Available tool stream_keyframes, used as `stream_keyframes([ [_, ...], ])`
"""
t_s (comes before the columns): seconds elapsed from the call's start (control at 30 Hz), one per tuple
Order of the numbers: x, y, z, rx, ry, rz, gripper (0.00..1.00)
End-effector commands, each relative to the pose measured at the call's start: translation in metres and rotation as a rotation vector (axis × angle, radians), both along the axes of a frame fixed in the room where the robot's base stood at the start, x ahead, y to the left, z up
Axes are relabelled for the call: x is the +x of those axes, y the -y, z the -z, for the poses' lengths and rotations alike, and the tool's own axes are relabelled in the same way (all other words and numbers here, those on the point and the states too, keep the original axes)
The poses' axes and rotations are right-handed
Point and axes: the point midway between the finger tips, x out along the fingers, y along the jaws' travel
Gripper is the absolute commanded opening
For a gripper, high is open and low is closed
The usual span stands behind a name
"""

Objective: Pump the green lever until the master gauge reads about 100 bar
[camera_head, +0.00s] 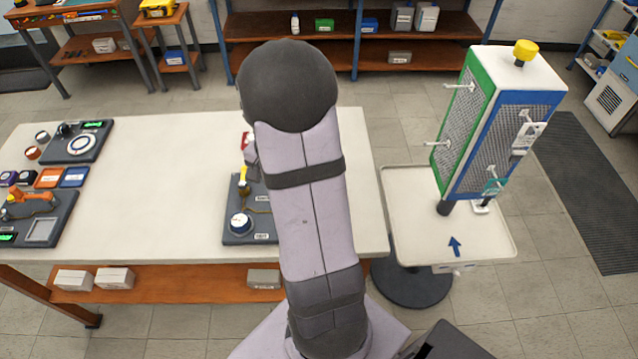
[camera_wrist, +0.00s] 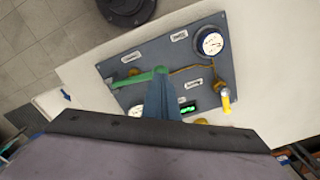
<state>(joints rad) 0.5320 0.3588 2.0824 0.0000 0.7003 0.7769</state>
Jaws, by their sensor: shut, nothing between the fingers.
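The dark testbench panel (camera_head: 234,238) lies on the white table, mostly hidden behind my arm in the head view. The wrist view shows more of the panel (camera_wrist: 150,48). The green lever (camera_wrist: 138,79) reaches across it. My gripper (camera_wrist: 161,76) is shut and empty, its fingertips at the lever's right end; I cannot tell whether they touch it. A round white-faced gauge (camera_wrist: 211,42) sits at one corner; it also shows in the head view (camera_head: 240,222). Part of another round dial (camera_wrist: 138,109) shows beside the fingers. Gauge readings and labels are too small to read.
A yellow-handled part (camera_wrist: 225,100) and a small green-lit display (camera_wrist: 188,110) are on the panel. Other device boards (camera_head: 78,142) stand at the table's left. The table's middle (camera_head: 160,180) is clear. A green and blue rack (camera_head: 490,130) stands on a cart at right.

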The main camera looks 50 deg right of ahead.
Motion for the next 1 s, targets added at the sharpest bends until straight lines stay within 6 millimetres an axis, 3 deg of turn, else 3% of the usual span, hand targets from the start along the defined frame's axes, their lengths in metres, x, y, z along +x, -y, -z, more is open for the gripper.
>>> stream_keyframes([
  [0.7,0.0,0.0,-0.056,0.0,0.0,0.0,0.0],
  [1.0,0.0,0.0,-0.06,0.0,0.0,0.0,0.0],
])
